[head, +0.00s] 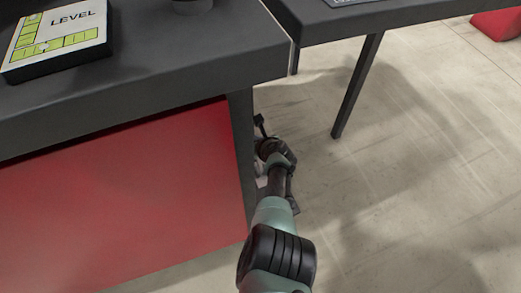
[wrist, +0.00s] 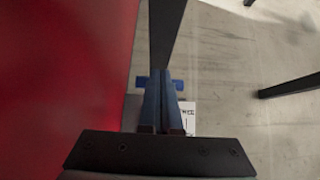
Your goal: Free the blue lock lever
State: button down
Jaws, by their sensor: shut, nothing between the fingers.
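The blue lock lever (wrist: 142,82) shows in the wrist view as a short blue bar crossing behind my fingertips. Its ends stick out to the left and right, and its middle is hidden by the fingers. My gripper (wrist: 163,78) is shut with nothing between the fingers, and its tips overlap the lever in the picture. I cannot tell whether they touch it. In the head view my gripper (head: 262,128) is low beside the table leg, partly hidden, and the lever cannot be made out there.
A red panel (wrist: 65,70) stands close on the left, with a dark table leg (wrist: 165,30) just beyond the fingers. A white label (wrist: 188,115) is right of the fingers. A level box (head: 60,35) lies on the dark table (head: 150,90). Open floor (head: 420,160) is to the right.

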notch_tip(320, 180, up, 12)
jog(key=s+p, duration=0.1)
jog(key=p, duration=1)
jog(key=shift+s+d, duration=0.2)
jog(key=shift+s+f, duration=0.1)
jog(key=shift+f, duration=0.05)
